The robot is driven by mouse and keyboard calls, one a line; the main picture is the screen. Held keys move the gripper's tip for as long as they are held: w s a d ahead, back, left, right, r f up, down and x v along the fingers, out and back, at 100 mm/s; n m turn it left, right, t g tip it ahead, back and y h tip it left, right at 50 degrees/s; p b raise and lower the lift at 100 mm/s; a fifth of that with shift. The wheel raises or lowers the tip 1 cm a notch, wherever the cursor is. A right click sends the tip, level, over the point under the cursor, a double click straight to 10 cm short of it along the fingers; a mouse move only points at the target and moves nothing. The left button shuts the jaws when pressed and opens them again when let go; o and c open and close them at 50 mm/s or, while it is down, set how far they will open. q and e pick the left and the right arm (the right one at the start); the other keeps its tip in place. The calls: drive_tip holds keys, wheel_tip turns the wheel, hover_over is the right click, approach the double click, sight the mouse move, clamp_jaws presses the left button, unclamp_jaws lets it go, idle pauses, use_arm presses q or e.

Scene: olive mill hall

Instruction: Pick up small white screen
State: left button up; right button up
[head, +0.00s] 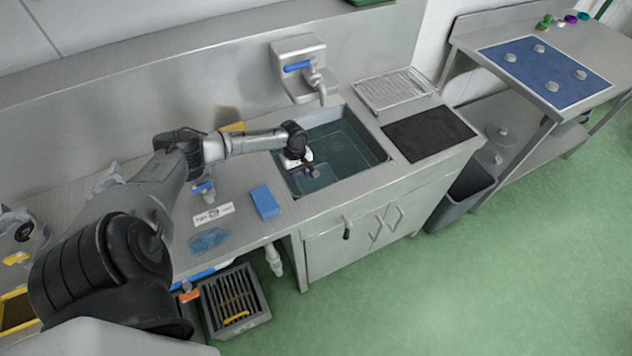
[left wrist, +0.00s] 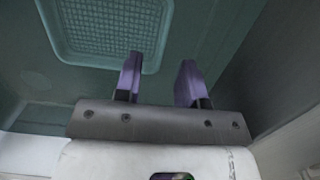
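In the left wrist view a framed rectangular mesh screen (left wrist: 108,28), pale with a teal tint, lies on the floor of the sink basin (left wrist: 232,45). Its far end is cut off by the picture's top edge. In the head view the sink basin (head: 362,140) looks water-filled, and I cannot make out the screen clearly there. My left gripper (head: 312,174) is inside the basin's left part, pointing down. My right gripper is not in view.
A tap (head: 318,82) hangs above the basin. A wire rack (head: 394,89) and black mat (head: 428,134) lie right of it. A blue sponge-like block (head: 265,202) and a white label card (head: 213,214) lie left. The basin walls stand close around my gripper.

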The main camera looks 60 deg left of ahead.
sight(299, 185)
use_arm(q)
drive_tip(key=shift+s+d+f+b, duration=0.15)
drive_tip(key=shift+f+b, duration=0.3)
drive_tip(key=shift+f, duration=0.9)
drive_tip(key=shift+s+d+f+b, duration=0.15)
drive_tip(key=shift+f+b, duration=0.25)
drive_tip(key=shift+f, duration=0.9)
drive_tip(key=shift+c, duration=0.3)
clamp_jaws()
